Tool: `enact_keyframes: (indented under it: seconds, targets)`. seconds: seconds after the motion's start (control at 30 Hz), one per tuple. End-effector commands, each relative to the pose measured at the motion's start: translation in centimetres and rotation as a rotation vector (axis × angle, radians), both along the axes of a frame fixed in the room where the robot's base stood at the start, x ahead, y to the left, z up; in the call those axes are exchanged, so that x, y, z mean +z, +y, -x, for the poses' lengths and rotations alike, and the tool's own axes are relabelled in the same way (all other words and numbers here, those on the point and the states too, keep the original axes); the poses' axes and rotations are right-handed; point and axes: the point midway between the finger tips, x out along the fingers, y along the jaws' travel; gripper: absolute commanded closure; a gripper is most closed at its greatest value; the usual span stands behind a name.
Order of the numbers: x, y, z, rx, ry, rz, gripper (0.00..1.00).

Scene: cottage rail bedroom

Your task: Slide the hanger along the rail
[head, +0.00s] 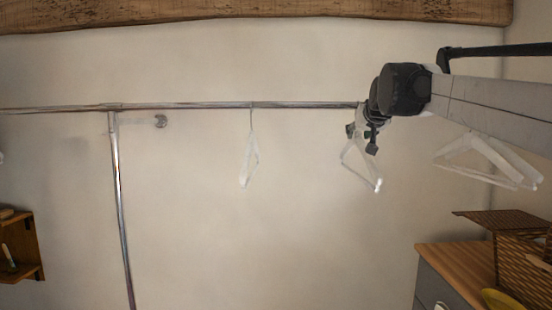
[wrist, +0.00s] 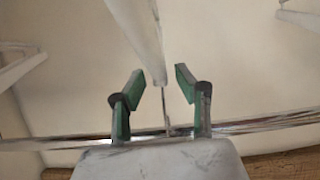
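The metal rail (head: 205,105) runs across the wall; it also crosses the lower wrist view (wrist: 275,122). A white hanger (head: 346,157) hangs from it at my gripper (head: 364,137). In the wrist view, my gripper (wrist: 159,82) is open, with a green-padded finger on each side of this hanger's thin hook (wrist: 165,105). Gaps show between the hook and both pads. The hanger's white body (wrist: 136,30) extends toward the top. In the head view, my gripper and arm hide the hook and the rail there.
Another white hanger (head: 248,162) hangs further left on the rail, with free rail between. More hangers (head: 490,160) hang at the right below my arm. A rail post (head: 121,210) stands at the left. A wicker basket (head: 522,262) sits on a cabinet (head: 455,258) at lower right.

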Motion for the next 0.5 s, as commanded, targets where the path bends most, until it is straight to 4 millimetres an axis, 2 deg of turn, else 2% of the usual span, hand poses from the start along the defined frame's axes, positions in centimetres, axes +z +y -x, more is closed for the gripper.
enact_keyframes:
  seconds: [0.5]
  targets:
    - [1.4, -0.1, 3.3, 0.000, 0.000, 0.000, 0.68]
